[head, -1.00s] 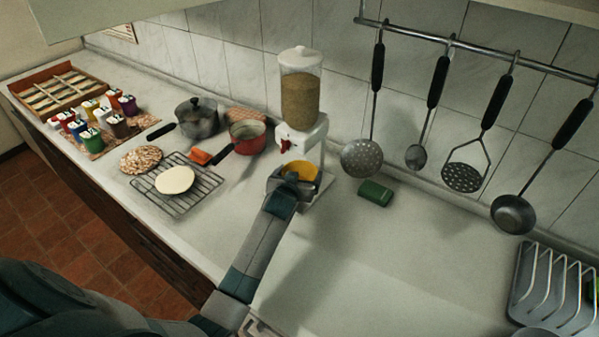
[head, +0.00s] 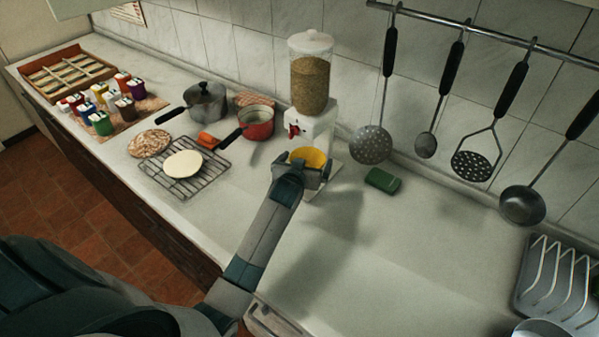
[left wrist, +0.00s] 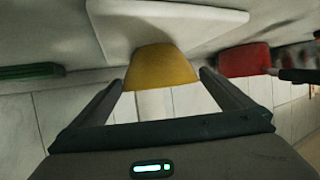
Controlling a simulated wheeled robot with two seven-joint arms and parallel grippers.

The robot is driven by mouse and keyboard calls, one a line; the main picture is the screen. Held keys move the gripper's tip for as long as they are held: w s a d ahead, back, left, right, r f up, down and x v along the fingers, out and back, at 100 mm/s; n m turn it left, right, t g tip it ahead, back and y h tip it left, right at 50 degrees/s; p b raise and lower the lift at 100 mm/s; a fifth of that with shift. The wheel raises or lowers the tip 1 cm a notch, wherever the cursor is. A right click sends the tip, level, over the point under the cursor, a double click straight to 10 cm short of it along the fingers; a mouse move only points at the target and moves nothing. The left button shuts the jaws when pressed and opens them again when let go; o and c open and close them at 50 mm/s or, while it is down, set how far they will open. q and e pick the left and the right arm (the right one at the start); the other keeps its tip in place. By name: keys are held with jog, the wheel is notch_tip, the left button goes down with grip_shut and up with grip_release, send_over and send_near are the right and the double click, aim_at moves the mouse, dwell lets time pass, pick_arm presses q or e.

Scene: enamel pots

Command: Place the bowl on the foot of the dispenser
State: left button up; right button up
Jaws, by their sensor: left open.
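The yellow bowl (head: 309,156) is upright under the spout of the dispenser (head: 312,85). In the left wrist view, which is upside down, the bowl (left wrist: 160,68) overlaps the dispenser's white foot (left wrist: 190,20). It appears to rest on it, but its contact edge is partly unclear. The foot also shows in the head view (head: 324,186), partly covered by my gripper. My left gripper (head: 302,172) is open, with one finger on each side of the bowl. My right gripper is not in view.
A red pan (head: 257,124) and a dark lidded pot (head: 206,103) stand left of the dispenser. A green block (head: 382,181) lies to its right. A wire rack (head: 190,190) holds a pale disc. Utensils hang at the back right.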

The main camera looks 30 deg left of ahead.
pick_arm(q)
jog(key=b+v, duration=0.1)
jog(key=v, duration=0.9)
jog(key=shift+s+r+b, duration=0.15)
jog(key=shift+s+b, duration=0.1)
jog(key=shift+b, duration=0.15)
